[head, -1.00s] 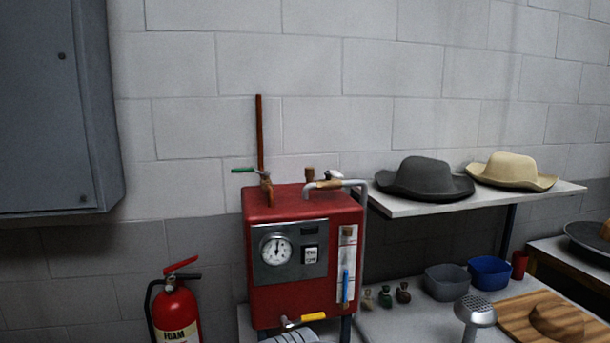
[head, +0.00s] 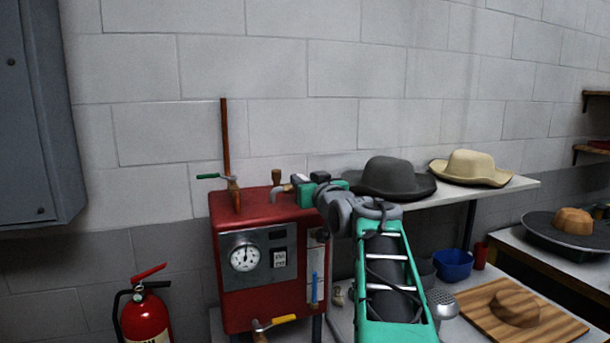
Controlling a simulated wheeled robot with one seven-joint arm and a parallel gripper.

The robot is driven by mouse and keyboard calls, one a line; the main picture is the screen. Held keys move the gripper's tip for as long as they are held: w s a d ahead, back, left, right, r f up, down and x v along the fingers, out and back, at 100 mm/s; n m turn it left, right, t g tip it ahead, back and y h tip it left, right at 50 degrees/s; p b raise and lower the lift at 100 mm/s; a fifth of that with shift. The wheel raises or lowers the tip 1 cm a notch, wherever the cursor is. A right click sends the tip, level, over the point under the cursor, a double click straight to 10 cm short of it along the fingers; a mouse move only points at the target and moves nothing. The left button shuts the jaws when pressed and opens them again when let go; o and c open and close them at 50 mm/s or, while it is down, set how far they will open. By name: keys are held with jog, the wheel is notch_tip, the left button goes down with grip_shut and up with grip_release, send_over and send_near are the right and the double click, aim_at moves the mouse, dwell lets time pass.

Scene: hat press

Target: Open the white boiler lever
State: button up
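The red boiler (head: 262,205) stands left of centre, with a round gauge (head: 244,258) on its front panel. My teal and grey gripper (head: 303,186) is over the right part of the boiler's top, where the pipe with the white lever is. The white lever is hidden behind my gripper and wrist. A short end of the grey pipe (head: 279,191) shows just left of the gripper. The fingers are small and overlap the fittings, so I cannot tell whether they are open or touch the lever.
A green-handled valve (head: 208,176) and a tall copper pipe (head: 226,140) rise at the boiler's left. A yellow lever (head: 284,319) is at its lower front. Dark (head: 392,178) and tan (head: 470,168) hats sit on the right shelf. A fire extinguisher (head: 144,315) stands left.

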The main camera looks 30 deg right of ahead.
jog(key=shift+w, duration=0.35)
jog(key=shift+c, duration=0.2)
grip_shut()
dwell(1.0)
